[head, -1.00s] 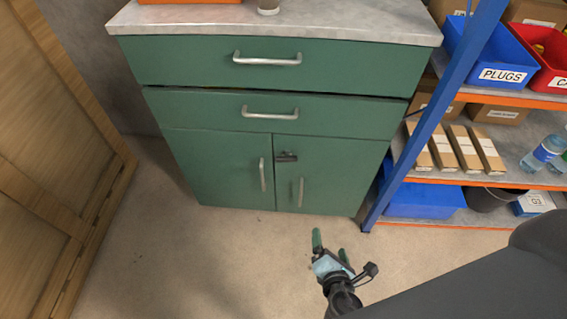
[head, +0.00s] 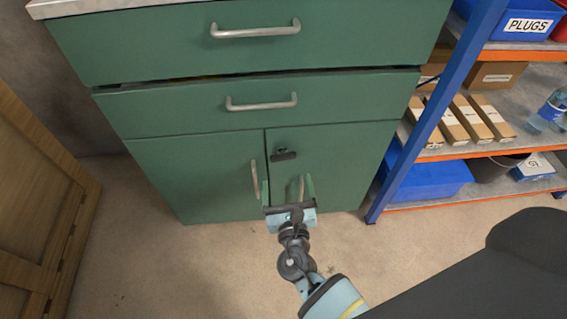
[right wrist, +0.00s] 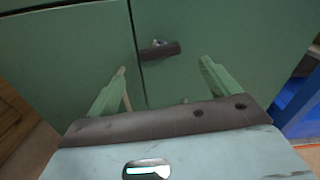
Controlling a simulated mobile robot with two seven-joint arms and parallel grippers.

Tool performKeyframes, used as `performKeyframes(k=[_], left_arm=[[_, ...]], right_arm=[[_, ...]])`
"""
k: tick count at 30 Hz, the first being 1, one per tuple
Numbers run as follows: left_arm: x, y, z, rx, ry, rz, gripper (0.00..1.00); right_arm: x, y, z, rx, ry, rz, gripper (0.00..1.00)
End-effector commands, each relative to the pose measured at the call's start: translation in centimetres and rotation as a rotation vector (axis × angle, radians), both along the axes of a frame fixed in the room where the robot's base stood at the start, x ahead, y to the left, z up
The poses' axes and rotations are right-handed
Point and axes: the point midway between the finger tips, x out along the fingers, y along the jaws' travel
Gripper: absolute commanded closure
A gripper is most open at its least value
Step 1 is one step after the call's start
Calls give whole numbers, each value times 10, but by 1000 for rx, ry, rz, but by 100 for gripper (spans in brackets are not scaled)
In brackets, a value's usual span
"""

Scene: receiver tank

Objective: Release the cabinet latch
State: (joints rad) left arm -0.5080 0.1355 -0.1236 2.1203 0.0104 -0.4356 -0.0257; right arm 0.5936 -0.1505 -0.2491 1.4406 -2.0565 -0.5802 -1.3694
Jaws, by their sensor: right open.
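The green cabinet (head: 190,170) has two drawers above two doors. Its dark latch (head: 284,155) sits near the top inner corner of the right door, beside the seam between the doors. My right gripper (head: 287,182) is open and empty, in front of the doors just below the latch. Its two green fingers (right wrist: 163,80) point toward the door, one on each side of the latch in that view. I cannot tell whether they touch anything. My left gripper is not in view.
Vertical handles stand on the left door (head: 255,179) and right door (head: 302,187), close to my right fingers. A blue shelf post (head: 432,120) stands right of the cabinet. A wooden panel (head: 40,200) is at left. The floor in front is clear.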

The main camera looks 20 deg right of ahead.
Motion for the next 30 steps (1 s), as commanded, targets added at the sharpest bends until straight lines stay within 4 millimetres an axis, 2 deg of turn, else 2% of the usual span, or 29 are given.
performKeyframes(k=[9, 15, 26, 30], left_arm=[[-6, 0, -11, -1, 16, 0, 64], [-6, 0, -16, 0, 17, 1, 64], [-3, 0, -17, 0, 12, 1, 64], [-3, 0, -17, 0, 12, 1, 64]], right_arm=[[44, -12, -1, 3, -1, -1, 13], [64, -18, -1, 3, 0, 0, 13], [69, -20, 0, 3, 1, 0, 13], [69, -20, 0, 3, 1, 0, 28]])
